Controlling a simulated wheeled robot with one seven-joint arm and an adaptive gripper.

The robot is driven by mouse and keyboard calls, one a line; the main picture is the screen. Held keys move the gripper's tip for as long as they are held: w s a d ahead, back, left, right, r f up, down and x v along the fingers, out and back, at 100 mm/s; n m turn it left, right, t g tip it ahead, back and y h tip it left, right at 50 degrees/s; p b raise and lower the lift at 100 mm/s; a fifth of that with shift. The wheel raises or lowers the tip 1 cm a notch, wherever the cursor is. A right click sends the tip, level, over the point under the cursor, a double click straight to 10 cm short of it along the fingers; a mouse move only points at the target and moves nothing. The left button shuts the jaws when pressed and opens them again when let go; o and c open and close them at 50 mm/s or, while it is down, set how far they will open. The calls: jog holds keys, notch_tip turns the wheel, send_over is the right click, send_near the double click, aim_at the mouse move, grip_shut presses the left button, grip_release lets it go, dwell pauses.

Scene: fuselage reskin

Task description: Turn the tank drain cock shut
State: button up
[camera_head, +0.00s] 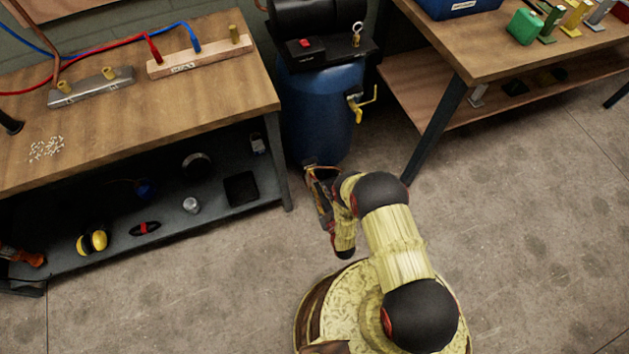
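The blue air tank (322,120) stands upright on the floor between the two benches. A brass cock with a yellow lever (360,103) sticks out from its right side. One end of the lever points up and to the right, and a yellow part hangs below the body. I cannot tell from this view whether it is open or shut. My gripper (318,172) is in front of the tank's base, below and left of the cock and apart from it. Its fingers are small and dark here, so their opening is unclear. No object shows in it.
The left workbench (130,110) has fittings and hoses on top and a lower shelf. The right bench (470,50) has a leg close to the tank's right. A black compressor (312,50) sits above the tank. Bare concrete floor is clear at the right.

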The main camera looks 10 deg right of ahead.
aim_at(313, 175)
jog(key=shift+b+x, duration=0.8)
jog(key=shift+x, duration=2.1)
jog(key=shift+c, duration=1.3)
jog(key=c, duration=0.4)
grip_shut()
